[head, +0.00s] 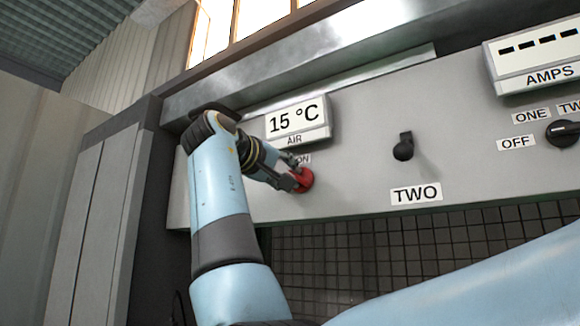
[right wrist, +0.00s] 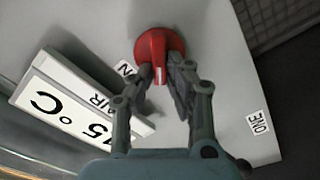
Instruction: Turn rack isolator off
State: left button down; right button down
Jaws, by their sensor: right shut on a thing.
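My left gripper is out of view.
The 15 °C display (head: 298,122) juts out just above the knob. A black switch (head: 403,148) above the TWO label and a black selector (head: 563,133) are further right. A metal ledge runs above the panel. Dark tiles lie below it.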

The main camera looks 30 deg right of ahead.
jog(key=shift+w+f+n+p, duration=0.1)
jog(key=shift+f+n+p, duration=0.15)
jog(key=shift+n+p, duration=1.15)
jog(key=shift+w+f+n+p, duration=0.15)
jog(key=shift+n+p, duration=0.55)
jog(key=shift+n, duration=1.4)
jog(key=shift+s+f, duration=0.1)
jog(key=shift+f, duration=0.05)
jog(key=c, duration=1.3)
grip_release()
jog(key=shift+a, duration=0.15)
